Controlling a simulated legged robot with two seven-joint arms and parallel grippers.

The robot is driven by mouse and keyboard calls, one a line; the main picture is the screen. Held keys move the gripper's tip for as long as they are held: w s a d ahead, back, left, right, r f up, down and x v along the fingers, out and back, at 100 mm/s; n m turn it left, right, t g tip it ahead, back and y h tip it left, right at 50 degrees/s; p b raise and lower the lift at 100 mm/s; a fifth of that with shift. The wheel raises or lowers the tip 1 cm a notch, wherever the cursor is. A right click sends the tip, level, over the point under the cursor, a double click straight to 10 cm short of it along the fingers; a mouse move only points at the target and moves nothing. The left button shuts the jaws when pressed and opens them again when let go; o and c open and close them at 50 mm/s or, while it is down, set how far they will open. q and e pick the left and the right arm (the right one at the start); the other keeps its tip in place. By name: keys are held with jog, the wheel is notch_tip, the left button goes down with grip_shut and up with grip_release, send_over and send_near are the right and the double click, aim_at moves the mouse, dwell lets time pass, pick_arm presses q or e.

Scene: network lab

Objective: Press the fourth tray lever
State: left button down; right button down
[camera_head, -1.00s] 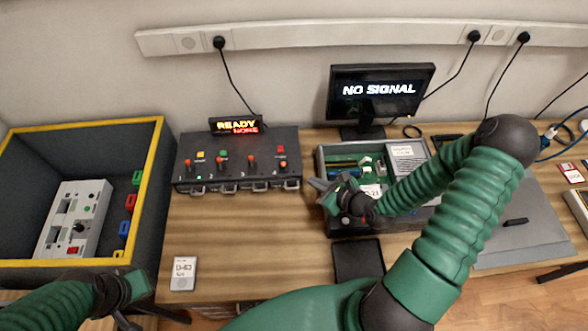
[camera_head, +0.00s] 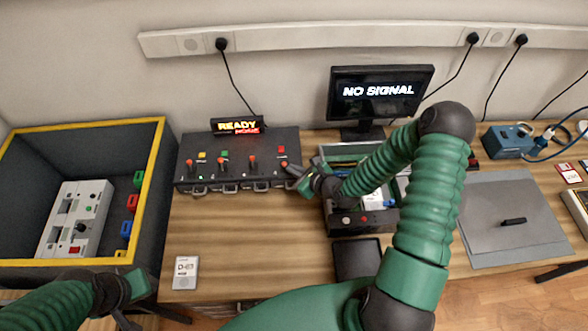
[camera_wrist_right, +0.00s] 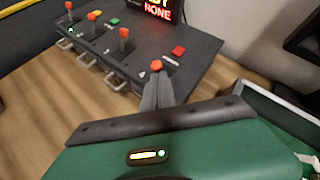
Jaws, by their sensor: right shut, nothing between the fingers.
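The dark lever box (camera_head: 238,148) stands at the back of the table, with a row of orange-knobbed levers along its front. The fourth tray lever (camera_head: 284,163) is the rightmost. My right gripper (camera_head: 290,170) is shut and empty, its tips at the box's right end. In the right wrist view the shut fingers (camera_wrist_right: 157,92) point at the fourth lever's orange knob (camera_wrist_right: 156,66), which shows just beyond the tips. Whether they touch cannot be told. My left gripper (camera_head: 128,298) is low at the left, away from the box; its jaw state is unclear.
A display (camera_head: 237,125) on the box reads READY with a red line below. A yellow-rimmed bin (camera_head: 155,150) stands left. An open case (camera_head: 345,230) lies right of the box, partly behind my right arm. A monitor (camera_head: 380,92) shows NO SIGNAL.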

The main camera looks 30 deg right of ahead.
jog(key=r+g+p, duration=0.1)
jog(key=p, duration=0.2)
jog(key=w+r+m+g+y+p, duration=0.1)
jog(key=p, duration=0.2)
jog(key=shift+w+d+g+p, duration=0.3)
jog(key=shift+d+g+p, duration=0.05)
jog(key=shift+g, duration=0.05)
jog(key=shift+w+d+r+m+g+y+p, duration=0.1)
jog(key=shift+w+d+m+g+y+p, duration=0.15)
jog(key=shift+w+g+p, duration=0.4)
jog(key=shift+w+d+m+g+y, duration=0.25)
jog(key=shift+w+m+g+y, duration=0.15)
jog(key=shift+g, duration=0.75)
jog(key=shift+a, duration=0.1)
jog(key=shift+s+r+p, duration=0.1)
jog(key=shift+r+p, duration=0.65)
jog(key=shift+p, duration=0.25)
